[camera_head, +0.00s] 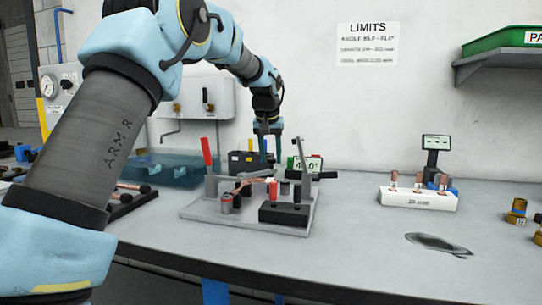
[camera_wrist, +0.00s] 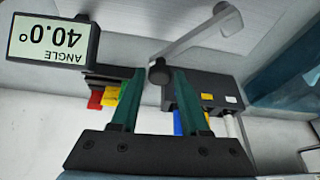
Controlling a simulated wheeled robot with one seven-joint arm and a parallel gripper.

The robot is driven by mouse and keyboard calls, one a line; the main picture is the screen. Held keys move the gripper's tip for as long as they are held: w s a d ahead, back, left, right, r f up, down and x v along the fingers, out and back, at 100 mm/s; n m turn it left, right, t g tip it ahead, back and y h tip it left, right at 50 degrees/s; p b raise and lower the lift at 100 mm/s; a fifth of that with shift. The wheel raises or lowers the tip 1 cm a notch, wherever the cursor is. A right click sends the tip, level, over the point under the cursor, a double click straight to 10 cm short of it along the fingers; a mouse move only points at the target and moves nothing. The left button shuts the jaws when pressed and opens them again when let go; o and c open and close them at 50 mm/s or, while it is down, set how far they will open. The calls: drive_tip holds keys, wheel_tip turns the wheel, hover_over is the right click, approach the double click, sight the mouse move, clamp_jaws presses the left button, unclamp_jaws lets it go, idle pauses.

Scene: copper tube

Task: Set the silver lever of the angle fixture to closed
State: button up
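The angle fixture is a grey base plate (camera_head: 215,212) on the table, with black blocks, a copper tube (camera_head: 255,176) and a red-handled lever (camera_head: 206,152) at its left. The silver lever (camera_head: 300,160) stands nearly upright at the right of the fixture. In the wrist view, a silver bar (camera_wrist: 195,38) runs diagonally and ends in a dark round knob (camera_wrist: 160,72). My gripper (camera_head: 269,158) points down just left of the silver lever. Its green fingers (camera_wrist: 158,78) are apart, and the knob appears between their tips; contact cannot be told.
A white rack (camera_head: 418,199) with copper pieces stands right. A blue tray (camera_head: 165,172) lies at the back left. The front right table is mostly clear.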

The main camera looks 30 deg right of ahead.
clamp_jaws()
idle(1.0)
